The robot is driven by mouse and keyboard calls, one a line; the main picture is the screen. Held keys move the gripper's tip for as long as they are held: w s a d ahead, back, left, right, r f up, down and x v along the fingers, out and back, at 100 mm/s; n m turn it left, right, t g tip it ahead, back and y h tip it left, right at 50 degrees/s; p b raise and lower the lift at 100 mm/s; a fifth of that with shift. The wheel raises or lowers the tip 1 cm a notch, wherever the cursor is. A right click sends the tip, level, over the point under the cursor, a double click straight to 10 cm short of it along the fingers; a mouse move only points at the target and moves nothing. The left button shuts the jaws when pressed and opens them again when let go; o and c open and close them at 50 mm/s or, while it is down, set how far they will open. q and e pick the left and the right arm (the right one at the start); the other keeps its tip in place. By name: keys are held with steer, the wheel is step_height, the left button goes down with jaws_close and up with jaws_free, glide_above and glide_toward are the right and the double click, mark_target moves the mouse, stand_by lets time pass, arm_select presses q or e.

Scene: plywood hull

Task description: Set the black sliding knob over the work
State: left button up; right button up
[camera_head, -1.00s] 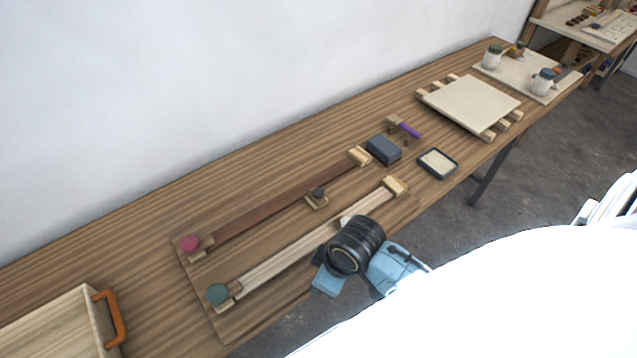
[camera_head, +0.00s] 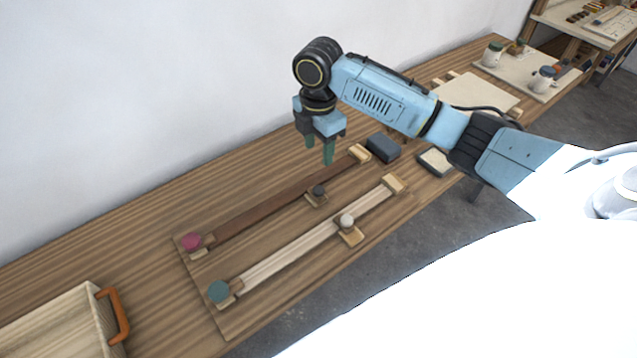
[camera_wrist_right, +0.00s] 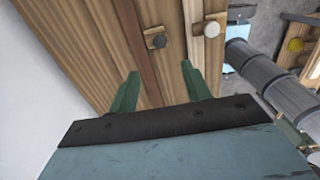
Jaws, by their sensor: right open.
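The black sliding knob (camera_head: 318,190) sits on a small wooden slider on the dark brown rail (camera_head: 270,212). It also shows in the right wrist view (camera_wrist_right: 159,41), beyond the fingertips. A white knob (camera_head: 346,220) sits on a slider on the pale rail (camera_head: 290,253). A magenta knob (camera_head: 191,242) and a teal knob (camera_head: 219,291) stand at the rails' near left ends. My right gripper (camera_head: 319,155) hangs above the dark rail, fingers down, open and empty. Its green fingers (camera_wrist_right: 160,88) are apart in the wrist view. My left gripper is not in view.
A dark grey block (camera_head: 383,148) and a shallow tray (camera_head: 434,162) lie beyond the rails' far ends. A wooden box with an orange handle (camera_head: 114,316) stands at the lower left. The plywood strip by the wall is clear.

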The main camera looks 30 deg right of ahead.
mark_target(319, 189)
step_height(319, 189, down, 13)
steer(key=shift+f, duration=0.1)
stand_by(0.3)
steer(key=shift+c, duration=0.2)
jaws_close()
